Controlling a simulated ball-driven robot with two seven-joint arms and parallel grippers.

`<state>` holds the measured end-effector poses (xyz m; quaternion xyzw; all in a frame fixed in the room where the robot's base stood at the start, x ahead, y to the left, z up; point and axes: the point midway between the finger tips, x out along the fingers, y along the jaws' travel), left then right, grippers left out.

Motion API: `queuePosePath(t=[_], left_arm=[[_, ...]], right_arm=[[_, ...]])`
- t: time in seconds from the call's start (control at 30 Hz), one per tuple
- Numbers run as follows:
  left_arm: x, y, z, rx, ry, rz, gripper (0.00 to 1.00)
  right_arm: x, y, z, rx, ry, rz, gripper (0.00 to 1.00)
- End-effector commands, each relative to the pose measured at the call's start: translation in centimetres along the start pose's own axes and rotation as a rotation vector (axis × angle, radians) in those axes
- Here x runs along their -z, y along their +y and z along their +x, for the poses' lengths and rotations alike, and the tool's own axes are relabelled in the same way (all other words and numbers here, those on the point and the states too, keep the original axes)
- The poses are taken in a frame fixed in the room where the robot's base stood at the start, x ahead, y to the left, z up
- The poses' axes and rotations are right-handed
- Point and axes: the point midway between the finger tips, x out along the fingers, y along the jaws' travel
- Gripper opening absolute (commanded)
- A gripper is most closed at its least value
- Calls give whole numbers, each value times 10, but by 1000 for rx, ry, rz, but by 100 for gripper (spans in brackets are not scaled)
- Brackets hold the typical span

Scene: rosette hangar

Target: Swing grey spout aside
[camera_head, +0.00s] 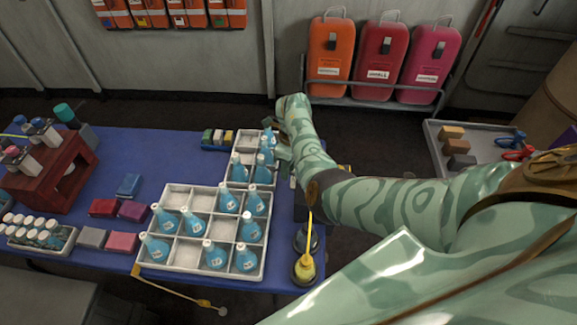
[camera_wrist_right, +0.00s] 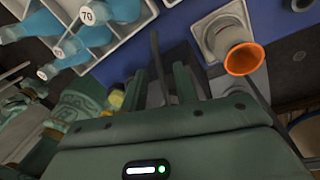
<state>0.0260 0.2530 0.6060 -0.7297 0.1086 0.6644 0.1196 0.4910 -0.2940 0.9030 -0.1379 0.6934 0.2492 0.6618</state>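My right gripper (camera_head: 284,150) reaches over the right end of the blue table, beside the bottle crates. Its arm covers much of the area behind it. In the right wrist view, its two green fingers (camera_wrist_right: 160,82) stand apart. A thin dark grey bar (camera_wrist_right: 156,60), which looks like the grey spout, shows between them, rising past the fingertips. A gap seems to remain on each side, and I cannot tell whether it touches either finger. The spout cannot be made out in the head view. My left gripper is not in view.
White divided crates (camera_head: 173,257) with blue bottles (camera_head: 215,256) stand left of the gripper. A cup with an orange rim (camera_wrist_right: 243,58) is right of the fingers in the wrist view. A yellow-spouted can (camera_head: 304,268) stands at the table's front right corner.

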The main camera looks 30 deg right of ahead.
Motion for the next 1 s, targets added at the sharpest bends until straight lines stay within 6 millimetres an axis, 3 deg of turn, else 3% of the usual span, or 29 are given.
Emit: queuePosePath(t=[0.27, 0.37, 0.7, 0.83, 1.0], left_arm=[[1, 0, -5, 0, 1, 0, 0], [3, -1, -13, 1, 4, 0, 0], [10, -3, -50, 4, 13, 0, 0], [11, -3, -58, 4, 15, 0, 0], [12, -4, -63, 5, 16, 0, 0]], right_arm=[[0, 0, -9, 2, -1, 0, 30], [0, 0, -28, 4, -2, 1, 30], [-1, 0, -121, 3, -3, 2, 30], [0, 0, -145, 2, -1, 1, 30], [-1, 0, -161, 1, 0, 0, 30]])
